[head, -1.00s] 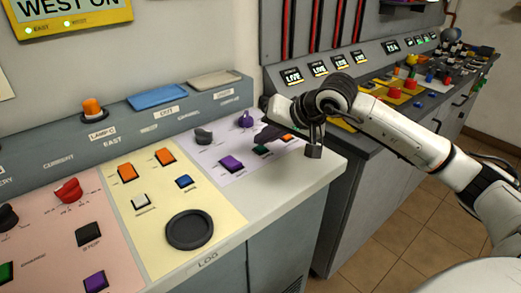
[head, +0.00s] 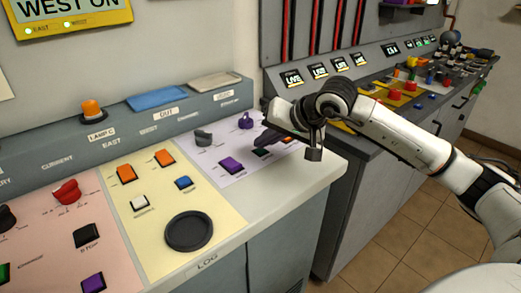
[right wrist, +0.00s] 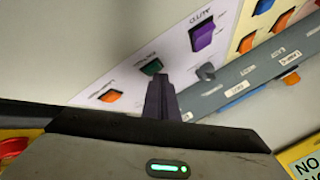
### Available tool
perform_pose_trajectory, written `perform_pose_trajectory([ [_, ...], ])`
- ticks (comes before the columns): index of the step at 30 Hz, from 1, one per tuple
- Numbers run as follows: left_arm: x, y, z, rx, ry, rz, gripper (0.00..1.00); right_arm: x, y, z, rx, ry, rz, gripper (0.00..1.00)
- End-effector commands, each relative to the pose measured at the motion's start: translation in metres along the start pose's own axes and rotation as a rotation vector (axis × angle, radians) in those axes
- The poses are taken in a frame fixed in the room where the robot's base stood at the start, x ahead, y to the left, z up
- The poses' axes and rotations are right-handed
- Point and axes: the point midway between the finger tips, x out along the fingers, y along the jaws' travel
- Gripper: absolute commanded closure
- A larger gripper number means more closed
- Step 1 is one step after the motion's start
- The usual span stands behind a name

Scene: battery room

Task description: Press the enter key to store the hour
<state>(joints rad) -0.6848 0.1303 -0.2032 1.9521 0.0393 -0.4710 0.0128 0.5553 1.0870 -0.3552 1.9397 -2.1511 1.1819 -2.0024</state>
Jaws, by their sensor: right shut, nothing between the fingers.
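My right gripper (head: 266,137) is shut and empty, reaching over the lilac panel (head: 222,145) at the right end of the near console. In the right wrist view the closed dark fingers (right wrist: 160,86) point at that panel, with their tips close to a green key (right wrist: 152,67); I cannot tell whether they touch it. The green key (head: 262,153) shows just below the fingers in the head view. A purple key (head: 231,165) lies to its left and an orange key (head: 288,140) to its right. Key labels are too small to read, so I cannot tell which is enter. My left gripper is not in view.
A grey knob (head: 203,138) and a purple knob (head: 246,121) stand on the lilac panel. The yellow panel has orange keys, a white key (head: 139,202), a blue key (head: 184,183) and a black disc (head: 189,232). A second console (head: 345,185) stands to the right.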

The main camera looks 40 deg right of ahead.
Motion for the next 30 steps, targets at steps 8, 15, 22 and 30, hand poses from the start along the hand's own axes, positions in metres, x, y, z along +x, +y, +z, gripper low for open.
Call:
perform_pose_trajectory([
  [8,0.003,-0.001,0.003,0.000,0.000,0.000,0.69,0.003,0.003,0.003,0.000,-0.003,0.002,1.00],
  [15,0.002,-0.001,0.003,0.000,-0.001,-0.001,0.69,0.003,0.003,0.003,0.000,-0.004,0.003,1.00],
  [22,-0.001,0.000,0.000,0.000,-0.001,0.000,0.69,-0.002,-0.001,-0.001,0.000,-0.003,0.003,1.00],
  [30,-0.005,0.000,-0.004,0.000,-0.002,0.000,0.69,-0.010,-0.007,-0.006,0.000,-0.002,0.002,1.00],
])
